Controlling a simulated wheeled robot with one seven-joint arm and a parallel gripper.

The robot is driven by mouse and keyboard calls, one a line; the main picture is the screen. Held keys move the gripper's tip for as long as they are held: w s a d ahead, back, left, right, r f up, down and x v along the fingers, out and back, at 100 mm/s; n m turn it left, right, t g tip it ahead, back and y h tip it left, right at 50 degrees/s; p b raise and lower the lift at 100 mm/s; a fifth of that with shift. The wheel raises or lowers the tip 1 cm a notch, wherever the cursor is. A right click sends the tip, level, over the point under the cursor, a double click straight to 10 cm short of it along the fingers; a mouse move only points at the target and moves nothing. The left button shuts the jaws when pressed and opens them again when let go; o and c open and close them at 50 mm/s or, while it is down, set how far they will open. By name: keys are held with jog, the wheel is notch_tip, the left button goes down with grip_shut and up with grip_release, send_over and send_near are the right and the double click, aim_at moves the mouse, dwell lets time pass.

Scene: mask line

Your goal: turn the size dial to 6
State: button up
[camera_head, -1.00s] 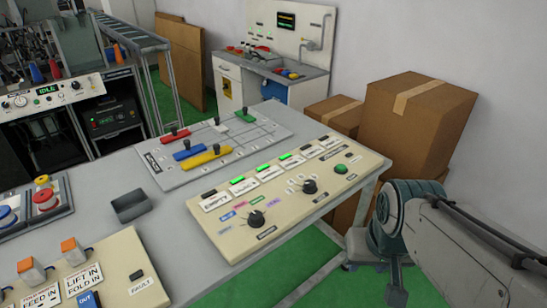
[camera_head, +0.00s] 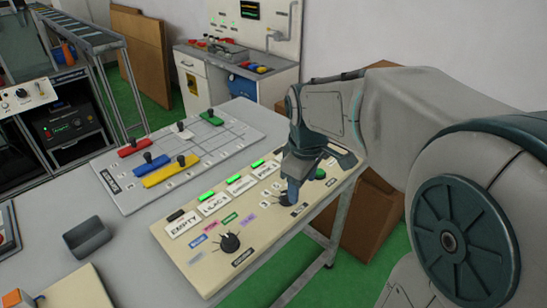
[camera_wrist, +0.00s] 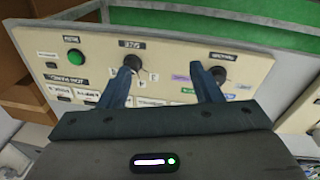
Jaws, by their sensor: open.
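The size dial (camera_head: 287,198) is a black knob on the cream control panel (camera_head: 200,272), with small white number tags around it. In the wrist view the size dial (camera_wrist: 133,62) is just beyond the tip of the left finger. I cannot read its setting. My gripper (camera_head: 292,187) is over the dial in the head view and hides part of it. In the wrist view my gripper (camera_wrist: 160,70) is open and empty, its fingers wide apart, with bare panel between them. I cannot tell whether a finger touches the dial.
A second black dial (camera_head: 229,242) with coloured tags sits on the same panel, near the right finger in the wrist view (camera_wrist: 217,74). A green button (camera_head: 319,174) is close by my gripper. A board with coloured sliders (camera_head: 168,170) and a grey tray (camera_head: 87,238) lie farther left.

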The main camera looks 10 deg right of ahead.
aim_at(287, 197)
jog(key=w+f+n+g, duration=0.2)
jog(key=w+f+n, duration=0.2)
jog(key=w+n, duration=0.9)
jog(key=shift+m, duration=0.7)
jog(key=f, duration=0.4)
jog(key=w+f, duration=0.1)
jog(key=f, duration=0.4)
jog(key=w+f, duration=0.1)
jog(key=f, duration=0.3)
jog(key=shift+d+f+p, duration=0.1)
jog(key=shift+f+p, duration=0.25)
jog(key=shift+p, duration=0.05)
jog(key=shift+c, duration=0.3)
jog(key=c, duration=0.9)
